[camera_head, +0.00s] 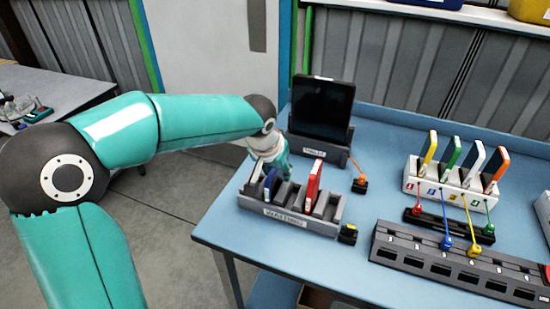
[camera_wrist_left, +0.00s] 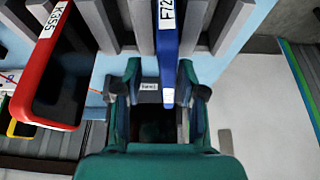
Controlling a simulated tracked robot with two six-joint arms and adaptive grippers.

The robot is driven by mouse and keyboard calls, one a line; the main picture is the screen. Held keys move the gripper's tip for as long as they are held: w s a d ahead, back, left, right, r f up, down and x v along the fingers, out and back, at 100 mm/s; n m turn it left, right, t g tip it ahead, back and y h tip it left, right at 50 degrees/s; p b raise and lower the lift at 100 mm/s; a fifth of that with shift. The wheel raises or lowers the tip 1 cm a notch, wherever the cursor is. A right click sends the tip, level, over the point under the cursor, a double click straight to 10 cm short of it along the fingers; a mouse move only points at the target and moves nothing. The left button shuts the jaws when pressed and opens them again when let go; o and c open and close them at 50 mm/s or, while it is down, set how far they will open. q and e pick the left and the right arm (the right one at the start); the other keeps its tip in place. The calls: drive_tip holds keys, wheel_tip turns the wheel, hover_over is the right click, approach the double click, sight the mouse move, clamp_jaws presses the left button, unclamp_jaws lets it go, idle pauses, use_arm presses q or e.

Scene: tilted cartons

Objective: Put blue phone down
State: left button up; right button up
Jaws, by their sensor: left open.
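The blue phone (camera_head: 268,184) stands in a slot of the dark grey rack (camera_head: 288,222) on the blue table. In the left wrist view the blue phone (camera_wrist_left: 167,45) has a white label and sits between grey slot walls. My left gripper (camera_head: 272,160) is at the rack's rear left, just behind the blue phone. In the left wrist view its open fingers (camera_wrist_left: 160,72) lie on either side of the phone's near end, with gaps visible. My right gripper is not in view.
A red phone (camera_head: 314,184) stands in the same rack. A black tablet (camera_head: 322,108) stands behind it. To the right are a white rack (camera_head: 450,186) with several coloured phones and a long dark grey unit (camera_head: 460,264) with cables. The table's left edge is close.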

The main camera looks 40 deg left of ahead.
use_arm(q)
drive_tip(key=shift+r+p, duration=0.4)
drive_tip(key=shift+r, duration=0.2)
drive_tip(key=v, duration=1.1)
drive_tip(key=shift+s+r+b, duration=0.3)
drive_tip(key=shift+b, duration=0.15)
